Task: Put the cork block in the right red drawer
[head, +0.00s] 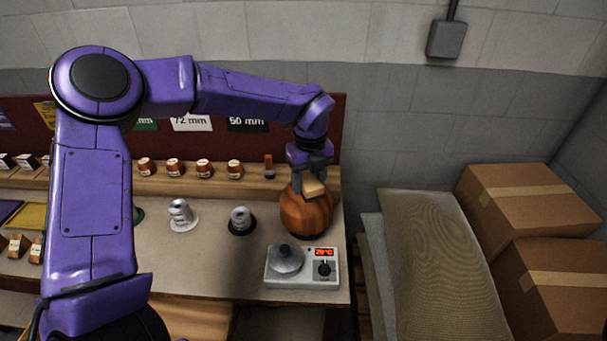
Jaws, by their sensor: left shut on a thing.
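My left gripper (311,181) is shut on the cork block (314,188), a small tan piece. It holds the block in front of or over a rounded brown wooden form (306,212) at the right end of the bench. I cannot tell whether the block touches the form. My purple left arm covers part of the bench's left side. No red drawer shows in this view. My right gripper is not in view.
On the bench (205,262) stand a hot plate (302,267) with a red display and two small silver pieces (180,214). Several small brown items line the back shelf (204,168). Cardboard boxes (530,210) and a stacked sheet pile (430,260) stand at right.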

